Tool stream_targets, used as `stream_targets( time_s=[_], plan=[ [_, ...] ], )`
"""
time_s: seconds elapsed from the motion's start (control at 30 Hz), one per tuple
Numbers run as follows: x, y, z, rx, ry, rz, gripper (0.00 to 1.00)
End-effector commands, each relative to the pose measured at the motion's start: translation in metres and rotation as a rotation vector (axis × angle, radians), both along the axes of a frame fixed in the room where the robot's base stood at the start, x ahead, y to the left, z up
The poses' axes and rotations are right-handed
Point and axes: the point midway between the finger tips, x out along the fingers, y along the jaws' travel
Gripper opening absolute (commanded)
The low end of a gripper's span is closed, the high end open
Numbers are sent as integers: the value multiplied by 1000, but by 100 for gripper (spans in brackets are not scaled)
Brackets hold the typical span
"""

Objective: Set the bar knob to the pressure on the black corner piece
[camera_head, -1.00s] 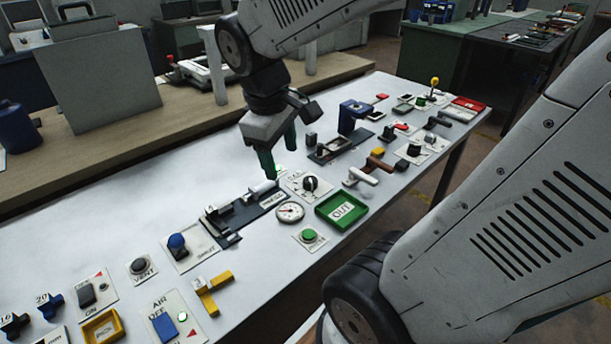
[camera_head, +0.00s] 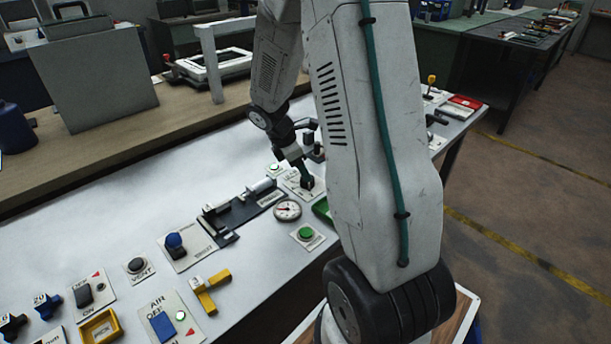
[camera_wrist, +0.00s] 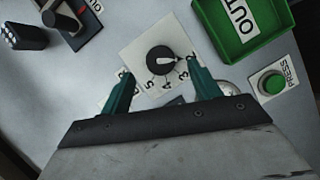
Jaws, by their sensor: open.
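The black bar knob (camera_wrist: 160,59) sits on a white plate (camera_wrist: 138,52) with printed numbers; 3, 4 and 5 show along its lower side. Its white mark points right in the wrist view; I cannot tell the exact number. My gripper (camera_wrist: 156,68) is open, its green fingers on either side of the knob, with no clear contact. In the head view my gripper (camera_head: 305,180) is down over the knob's plate (camera_head: 292,179). A yellow corner piece (camera_head: 211,291) lies at the front with a small label. I cannot make out a black corner piece; my arm hides part of the bench.
A round gauge (camera_head: 288,210), a green PRESS button (camera_head: 306,233) and the green OUT tray (camera_wrist: 222,40) are close to the knob. A black fixture (camera_head: 222,224) with a cylinder lies to its left. The bench's back left is clear.

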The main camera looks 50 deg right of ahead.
Motion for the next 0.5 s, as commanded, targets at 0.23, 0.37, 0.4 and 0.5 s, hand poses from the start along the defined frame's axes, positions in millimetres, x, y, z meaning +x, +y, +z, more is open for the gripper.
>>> stream_targets(
  time_s=[0.23, 0.37, 0.4, 0.5],
  plan=[
    [-6, -12, -33, 1, 1, -2, 62],
    [-7, -14, -39, 0, 0, -2, 62],
    [-7, -15, -40, 1, 0, -2, 62],
    [-7, -15, -40, 0, -1, -3, 62]
  ],
)
